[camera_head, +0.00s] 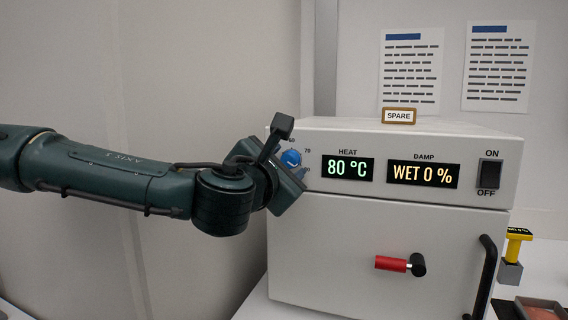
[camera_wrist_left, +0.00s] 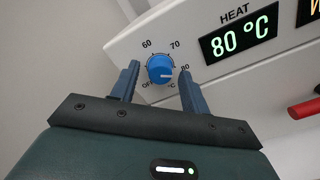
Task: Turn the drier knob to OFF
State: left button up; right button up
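The drier knob (camera_head: 291,157) is a round blue dial on the left of the drier's front panel. It also shows in the left wrist view (camera_wrist_left: 160,68), with marks OFF, 60, 70 and 80 around it. Its pale pointer line seems to face the 80 side. My left gripper (camera_head: 284,160) is at the knob. In the left wrist view its two blue-grey fingers (camera_wrist_left: 159,74) are apart, one on each side of the knob, with visible gaps. The heat display (camera_head: 347,168) reads 80 °C. My right gripper is not in view.
The damp display (camera_head: 423,173) reads WET 0 %. A black ON/OFF switch (camera_head: 490,174) is at the panel's right. A red-ended latch (camera_head: 392,263) and black handle (camera_head: 482,277) stick out from the door. A SPARE sign (camera_head: 399,115) stands on top.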

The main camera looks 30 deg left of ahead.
pick_arm(q)
jog(key=c, duration=0.9)
